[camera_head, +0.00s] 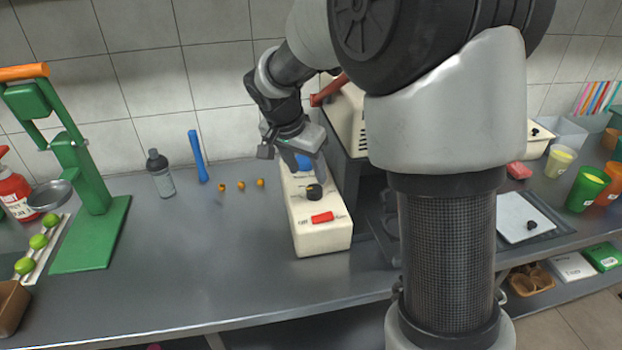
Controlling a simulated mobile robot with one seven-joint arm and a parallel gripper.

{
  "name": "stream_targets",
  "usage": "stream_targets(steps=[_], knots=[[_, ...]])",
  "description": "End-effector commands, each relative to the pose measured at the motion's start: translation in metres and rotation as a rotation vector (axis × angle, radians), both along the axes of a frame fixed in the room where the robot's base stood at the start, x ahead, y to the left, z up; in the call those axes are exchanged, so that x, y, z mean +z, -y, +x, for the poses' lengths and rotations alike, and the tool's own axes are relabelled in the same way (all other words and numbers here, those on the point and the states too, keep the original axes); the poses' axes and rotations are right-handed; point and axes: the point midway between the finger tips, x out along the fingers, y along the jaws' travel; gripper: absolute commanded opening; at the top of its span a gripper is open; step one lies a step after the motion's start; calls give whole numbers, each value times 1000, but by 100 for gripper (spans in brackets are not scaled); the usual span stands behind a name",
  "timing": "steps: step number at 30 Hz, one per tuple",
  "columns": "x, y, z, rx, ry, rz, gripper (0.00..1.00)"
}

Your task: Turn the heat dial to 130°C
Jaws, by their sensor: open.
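A cream control box (323,237) lies on the grey counter left of the press machine. A black round dial (314,192) sits on its top, with a red switch (322,217) nearer the front, beside an "Off" label. The dial's temperature marks are too small to read. My gripper (306,170) is above the back part of the box, just behind the dial, pointing down. The picture is too small to tell whether its fingers touch the dial. A blue part shows near the fingers. My arm covers part of the machine.
A green press (90,190) stands at the left beside a red bottle (14,190) and limes (38,241). Colored cups (587,188) are at right. The front left counter is clear.

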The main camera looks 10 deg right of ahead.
Motion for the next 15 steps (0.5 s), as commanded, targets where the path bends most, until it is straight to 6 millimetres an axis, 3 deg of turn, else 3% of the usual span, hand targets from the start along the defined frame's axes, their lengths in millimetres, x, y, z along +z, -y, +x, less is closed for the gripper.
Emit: stream_targets(steps=[1,6,15], knots=[[16,-4,-3,2,5,1,50],[51,-15,-14,2,3,0,50],[86,-25,-26,2,0,0,50]])
